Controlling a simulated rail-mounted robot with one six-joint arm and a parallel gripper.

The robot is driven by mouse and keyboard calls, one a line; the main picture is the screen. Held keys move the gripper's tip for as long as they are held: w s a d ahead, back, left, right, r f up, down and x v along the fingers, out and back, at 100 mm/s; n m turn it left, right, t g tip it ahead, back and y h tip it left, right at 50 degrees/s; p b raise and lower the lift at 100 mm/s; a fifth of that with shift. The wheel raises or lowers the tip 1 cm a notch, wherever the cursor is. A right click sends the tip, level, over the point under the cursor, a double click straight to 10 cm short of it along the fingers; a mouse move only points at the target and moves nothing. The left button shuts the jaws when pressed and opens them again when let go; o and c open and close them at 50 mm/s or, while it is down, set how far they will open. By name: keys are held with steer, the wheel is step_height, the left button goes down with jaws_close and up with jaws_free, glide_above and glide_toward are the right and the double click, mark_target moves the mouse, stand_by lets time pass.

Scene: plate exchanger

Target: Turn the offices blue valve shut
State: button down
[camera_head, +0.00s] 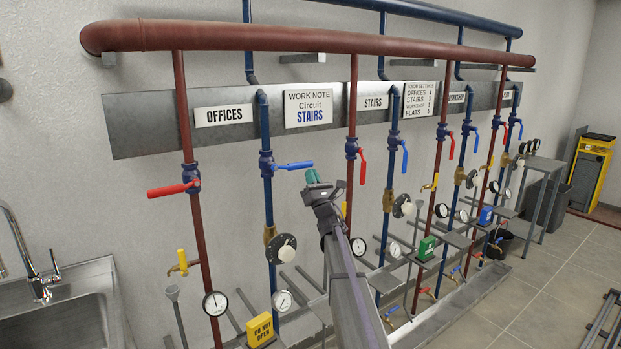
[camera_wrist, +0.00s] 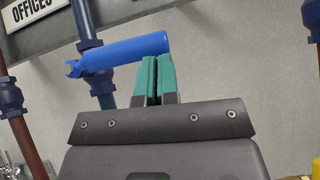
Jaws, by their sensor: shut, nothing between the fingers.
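The OFFICES blue valve has a blue lever handle (camera_head: 293,165) on the blue pipe right of the OFFICES sign (camera_head: 223,115). The handle sticks out sideways to the right, roughly level and across the pipe. In the wrist view the handle (camera_wrist: 125,53) lies across the upper middle, with its free end at the right. My gripper (camera_head: 313,177) is shut and empty, with its green fingertips (camera_wrist: 157,75) close together at the handle's free end. The tips overlap the handle's lower edge in the wrist view; I cannot tell whether they touch it.
The OFFICES red handle (camera_head: 172,189) points left across its red pipe. The STAIRS red (camera_head: 363,166) and blue (camera_head: 404,156) handles hang down along their pipes. A sink (camera_head: 65,315) stands at lower left.

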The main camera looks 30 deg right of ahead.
steer(key=w+d+f+b+v, duration=0.1)
steer(key=b+v, duration=1)
steer(key=v, duration=0.1)
steer(key=shift+w+f, duration=0.25)
steer(key=shift+f, duration=0.3)
